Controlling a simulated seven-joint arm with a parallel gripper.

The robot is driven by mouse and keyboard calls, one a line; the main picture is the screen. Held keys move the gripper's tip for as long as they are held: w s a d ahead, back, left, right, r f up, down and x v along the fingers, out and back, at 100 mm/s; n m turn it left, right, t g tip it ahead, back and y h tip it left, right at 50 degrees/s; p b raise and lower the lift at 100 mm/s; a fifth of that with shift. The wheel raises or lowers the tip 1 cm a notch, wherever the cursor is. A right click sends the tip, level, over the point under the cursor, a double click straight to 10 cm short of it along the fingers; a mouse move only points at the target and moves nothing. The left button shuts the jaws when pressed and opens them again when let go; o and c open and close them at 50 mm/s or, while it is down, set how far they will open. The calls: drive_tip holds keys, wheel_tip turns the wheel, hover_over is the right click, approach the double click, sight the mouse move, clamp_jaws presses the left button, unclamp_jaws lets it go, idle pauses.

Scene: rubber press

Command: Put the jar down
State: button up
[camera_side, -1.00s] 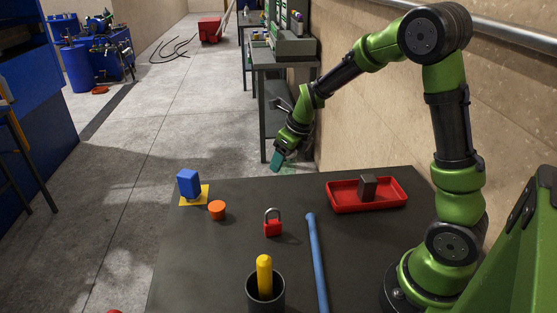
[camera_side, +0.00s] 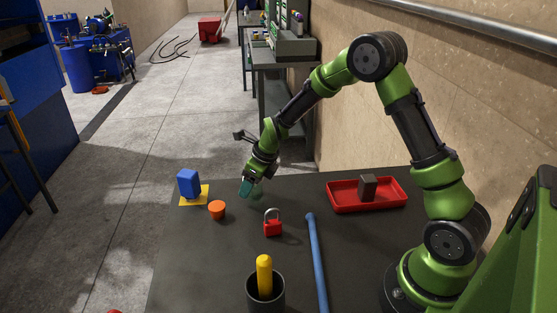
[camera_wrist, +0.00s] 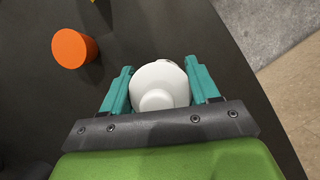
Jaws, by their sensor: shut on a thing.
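My gripper (camera_side: 248,189) is over the far edge area of the dark table, right of the orange cylinder in the side view. In the wrist view, the teal fingers of my gripper (camera_wrist: 159,68) are shut on a white, rounded jar (camera_wrist: 158,88), one finger on each side. The jar's far end and underside are hidden in that view. In the side view the jar is too small and covered by the fingers to make out clearly. I cannot tell whether it touches the table.
An orange cylinder (camera_side: 217,210) stands left of my gripper, and a blue block (camera_side: 189,184) on a yellow square (camera_side: 203,198). A red padlock (camera_side: 272,223), blue rod (camera_side: 316,260), red tray (camera_side: 341,207) with a dark block (camera_side: 368,187), and black cup (camera_side: 266,295) with a yellow handle share the table (camera_side: 210,260).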

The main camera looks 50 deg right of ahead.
drive_tip(key=shift+f, duration=0.2)
drive_tip(key=shift+f, duration=0.2)
drive_tip(key=o, duration=1.2)
drive_tip(key=shift+c, duration=0.2)
drive_tip(key=shift+r, duration=0.15)
